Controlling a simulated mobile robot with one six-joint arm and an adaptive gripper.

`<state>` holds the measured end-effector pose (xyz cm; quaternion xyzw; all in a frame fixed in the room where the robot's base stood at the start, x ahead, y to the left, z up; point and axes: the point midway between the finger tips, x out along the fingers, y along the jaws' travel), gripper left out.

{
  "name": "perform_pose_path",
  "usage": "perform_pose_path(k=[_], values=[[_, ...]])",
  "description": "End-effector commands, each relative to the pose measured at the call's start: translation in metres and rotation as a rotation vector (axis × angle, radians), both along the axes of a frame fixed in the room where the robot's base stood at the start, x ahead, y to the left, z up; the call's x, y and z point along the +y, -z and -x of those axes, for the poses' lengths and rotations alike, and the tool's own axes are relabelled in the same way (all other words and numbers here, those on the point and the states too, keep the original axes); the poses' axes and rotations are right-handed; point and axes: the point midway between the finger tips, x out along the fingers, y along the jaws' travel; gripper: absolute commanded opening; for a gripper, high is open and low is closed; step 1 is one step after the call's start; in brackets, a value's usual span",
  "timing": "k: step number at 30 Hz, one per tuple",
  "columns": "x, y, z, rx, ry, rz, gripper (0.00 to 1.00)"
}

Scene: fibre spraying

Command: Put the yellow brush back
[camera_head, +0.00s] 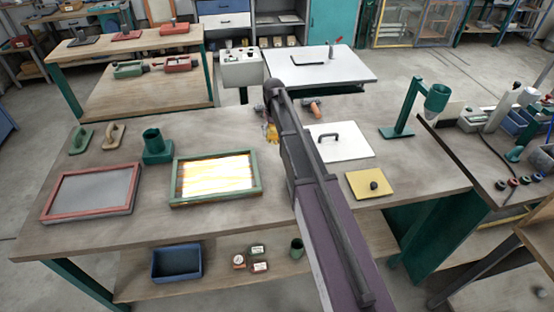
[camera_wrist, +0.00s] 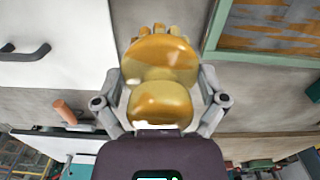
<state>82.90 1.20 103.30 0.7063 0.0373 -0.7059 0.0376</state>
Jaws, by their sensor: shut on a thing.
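My gripper (camera_wrist: 162,88) is shut on the yellow brush (camera_wrist: 160,58), whose glossy rounded body sits between the two grey fingers in the wrist view. Short tufts or prongs show at its far end. In the head view only a small yellow part of the brush (camera_head: 271,132) shows beside my arm, above the workbench (camera_head: 140,225). My arm hides most of the gripper there. I cannot tell how high the brush is above the bench.
A green-framed screen (camera_head: 213,178) with bright streaks lies left of my arm, near a green cup (camera_head: 153,146) and a red-framed screen (camera_head: 92,192). Right of my arm are a white board (camera_head: 340,143) with a black handle, a yellow plate (camera_head: 370,186) and a green stand (camera_head: 401,120).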

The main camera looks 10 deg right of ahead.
Motion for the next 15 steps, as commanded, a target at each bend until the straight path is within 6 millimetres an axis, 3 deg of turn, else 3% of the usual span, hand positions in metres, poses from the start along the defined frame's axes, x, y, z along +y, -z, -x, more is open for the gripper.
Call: perform_pose_path(k=[5,15], values=[[0.007,0.01,0.022,0.0,-0.015,0.0,0.53],[0.033,0.044,0.11,-0.001,-0.079,0.0,0.53]])
